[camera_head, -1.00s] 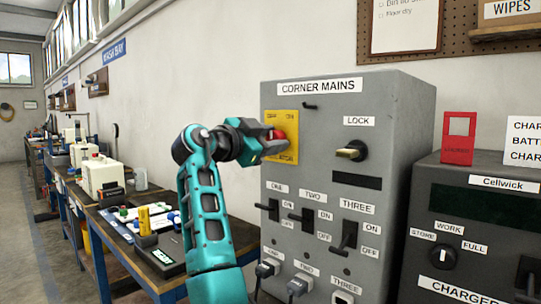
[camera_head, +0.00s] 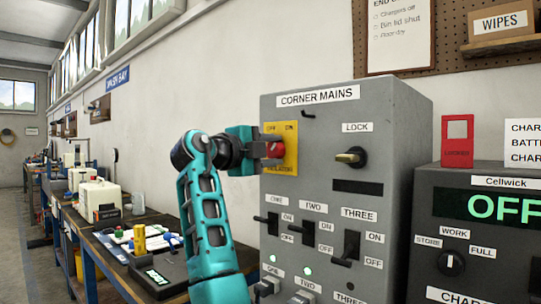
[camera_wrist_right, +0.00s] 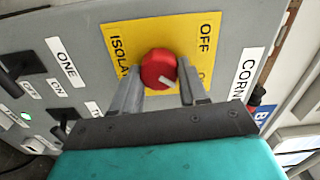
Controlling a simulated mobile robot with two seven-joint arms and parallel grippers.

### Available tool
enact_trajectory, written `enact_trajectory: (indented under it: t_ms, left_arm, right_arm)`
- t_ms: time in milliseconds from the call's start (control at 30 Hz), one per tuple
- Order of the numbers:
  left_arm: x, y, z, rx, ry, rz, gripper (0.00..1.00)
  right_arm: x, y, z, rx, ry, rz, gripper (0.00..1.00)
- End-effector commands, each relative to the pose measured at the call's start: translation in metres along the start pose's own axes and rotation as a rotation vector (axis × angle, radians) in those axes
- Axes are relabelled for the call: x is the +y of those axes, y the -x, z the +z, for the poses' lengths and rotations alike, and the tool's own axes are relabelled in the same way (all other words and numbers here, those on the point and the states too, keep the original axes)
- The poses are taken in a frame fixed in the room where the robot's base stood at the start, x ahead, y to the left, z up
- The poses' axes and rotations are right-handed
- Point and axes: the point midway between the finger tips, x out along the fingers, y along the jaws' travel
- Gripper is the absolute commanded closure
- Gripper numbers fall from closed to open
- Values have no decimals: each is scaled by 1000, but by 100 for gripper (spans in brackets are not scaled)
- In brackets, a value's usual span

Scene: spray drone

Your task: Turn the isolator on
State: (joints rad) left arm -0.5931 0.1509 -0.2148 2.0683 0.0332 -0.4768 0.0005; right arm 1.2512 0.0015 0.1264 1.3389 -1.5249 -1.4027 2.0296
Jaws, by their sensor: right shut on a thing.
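The isolator is a red rotary knob (camera_head: 274,150) on a yellow plate (camera_head: 290,138) marked OFF and ON, at the upper left of the grey CORNER MAINS box (camera_head: 384,105). My right gripper (camera_head: 264,150) is shut on the knob. In the right wrist view, the two fingers flank the red knob (camera_wrist_right: 159,67). A small white mark shows on the knob's lower right, towards the partly hidden word below OFF. Green lamps (camera_head: 307,272) glow low on the box. My left gripper is not in view.
The brass LOCK key (camera_head: 350,157) and black levers ONE (camera_head: 267,221), TWO (camera_head: 308,232) and THREE (camera_head: 350,246) are on the same face. A charger (camera_head: 480,205) with OFF lit in green stands at right. A cluttered bench (camera_head: 110,250) runs along the left wall.

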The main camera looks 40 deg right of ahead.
Motion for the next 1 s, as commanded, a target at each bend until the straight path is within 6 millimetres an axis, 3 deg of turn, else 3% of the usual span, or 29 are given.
enact_trajectory:
  t_ms: [767, 800, 1000]
  left_arm:
    - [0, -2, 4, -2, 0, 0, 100]
    - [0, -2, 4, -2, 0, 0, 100]
    - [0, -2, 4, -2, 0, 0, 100]
  right_arm:
    - [1, 0, 0, 1, -102, 2, 87]
    - [1, 0, 0, 1, -102, 2, 54]
    - [1, 0, 0, 0, -100, 1, 35]
